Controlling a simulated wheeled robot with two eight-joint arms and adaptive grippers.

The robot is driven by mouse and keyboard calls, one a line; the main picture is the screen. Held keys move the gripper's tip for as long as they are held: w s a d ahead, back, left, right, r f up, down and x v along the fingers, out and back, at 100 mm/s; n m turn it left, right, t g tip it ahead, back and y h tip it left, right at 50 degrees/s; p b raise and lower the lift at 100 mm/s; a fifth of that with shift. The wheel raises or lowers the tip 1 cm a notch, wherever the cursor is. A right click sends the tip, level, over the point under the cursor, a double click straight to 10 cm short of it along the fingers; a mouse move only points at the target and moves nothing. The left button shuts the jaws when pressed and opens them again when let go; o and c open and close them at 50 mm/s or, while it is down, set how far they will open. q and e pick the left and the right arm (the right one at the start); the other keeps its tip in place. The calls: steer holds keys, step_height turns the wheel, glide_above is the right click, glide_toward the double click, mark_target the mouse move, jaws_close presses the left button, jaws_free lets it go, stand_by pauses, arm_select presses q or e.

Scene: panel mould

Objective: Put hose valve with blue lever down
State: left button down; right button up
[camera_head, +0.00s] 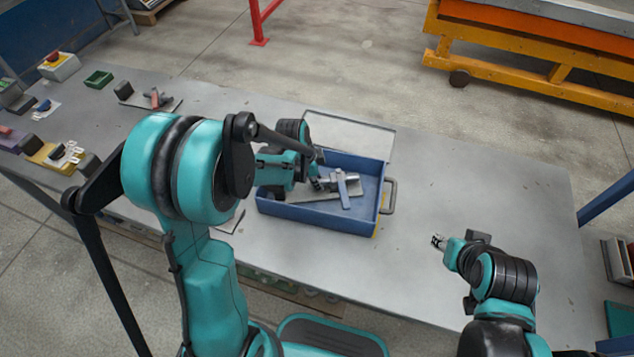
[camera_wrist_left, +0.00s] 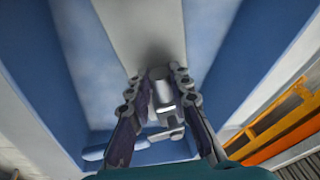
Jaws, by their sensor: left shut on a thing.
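The hose valve (camera_head: 352,181) is a grey metal cylinder with a pale blue-grey lever (camera_head: 342,192). My left gripper (camera_head: 320,184) is shut on it, inside the outline of the blue box (camera_head: 320,217) in the head view. In the left wrist view, both fingers of my left gripper (camera_wrist_left: 162,95) close around the valve body (camera_wrist_left: 160,88). The box floor with a grey strip (camera_wrist_left: 140,30) lies beyond. Whether the valve touches the floor is unclear. My right gripper (camera_head: 438,241) is away from the box, over the right of the table; its opening is too small to judge.
The blue box has a handle (camera_head: 389,196) on its right and a flat grey panel (camera_head: 350,134) behind it. The grey table (camera_head: 480,190) is clear to the right. Small parts, a green tray (camera_head: 98,79) and a red-button box (camera_head: 58,65) stand at the far left.

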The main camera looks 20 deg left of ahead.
arm_select(q)
steer(key=shift+f, duration=0.2)
steer(key=c, duration=1.4)
jaws_free()
steer(key=shift+r, duration=0.1)
steer(key=shift+r, duration=0.1)
